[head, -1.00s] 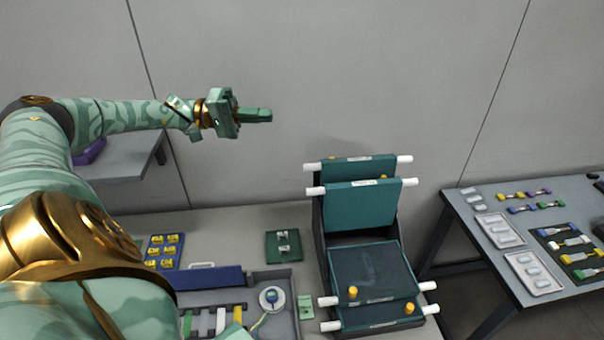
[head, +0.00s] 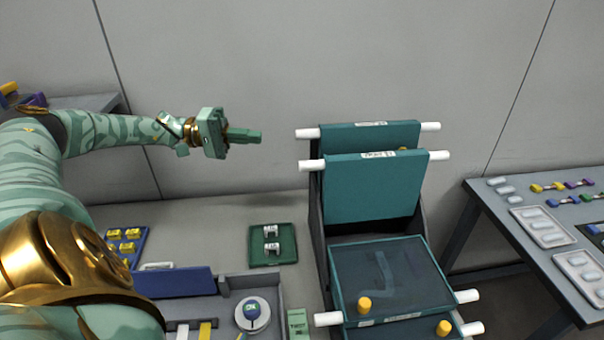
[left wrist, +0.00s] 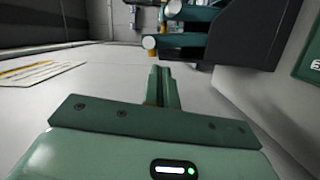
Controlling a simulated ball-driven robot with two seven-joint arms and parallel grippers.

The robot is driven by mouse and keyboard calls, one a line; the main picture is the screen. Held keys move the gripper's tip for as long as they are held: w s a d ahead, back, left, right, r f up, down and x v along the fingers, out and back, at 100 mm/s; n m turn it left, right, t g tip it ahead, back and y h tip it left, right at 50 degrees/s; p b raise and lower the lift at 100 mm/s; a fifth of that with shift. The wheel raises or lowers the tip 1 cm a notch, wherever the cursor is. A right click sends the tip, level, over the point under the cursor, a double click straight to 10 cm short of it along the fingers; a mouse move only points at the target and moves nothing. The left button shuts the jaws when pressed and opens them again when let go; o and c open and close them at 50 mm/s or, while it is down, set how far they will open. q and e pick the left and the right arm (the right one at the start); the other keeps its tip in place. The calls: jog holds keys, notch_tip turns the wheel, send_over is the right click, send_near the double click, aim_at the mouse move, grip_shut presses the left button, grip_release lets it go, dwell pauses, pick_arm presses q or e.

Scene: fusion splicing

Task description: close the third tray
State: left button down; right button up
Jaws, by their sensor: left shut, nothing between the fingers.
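The tray stack stands on the table right of centre in the head view. Two teal trays are swung up: a front one (head: 372,188) and one behind it (head: 370,136), each with white side handles. A lower tray (head: 392,276) lies flat with a yellow knob at its front, above another flat tray (head: 435,328). I cannot tell from labels which is the third. My left gripper (head: 258,136) is shut and empty, in the air left of the raised trays, pointing right. In the left wrist view its fingers (left wrist: 158,85) are together, with the stack beyond. My right gripper is not in view.
A green plate with two small metal pieces (head: 258,258) lies left of the stack. A blue tray of yellow parts (head: 124,246) and a grey work unit (head: 272,286) are further left. A side table with white trays (head: 542,228) stands right. The space above the table is clear.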

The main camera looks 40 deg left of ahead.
pick_arm(q)
jog(key=w+d+f, duration=0.1)
jog(key=w+d, duration=0.2)
jog(key=d, duration=0.8)
jog(key=shift+w+f, duration=0.3)
jog(key=shift+w, duration=0.05)
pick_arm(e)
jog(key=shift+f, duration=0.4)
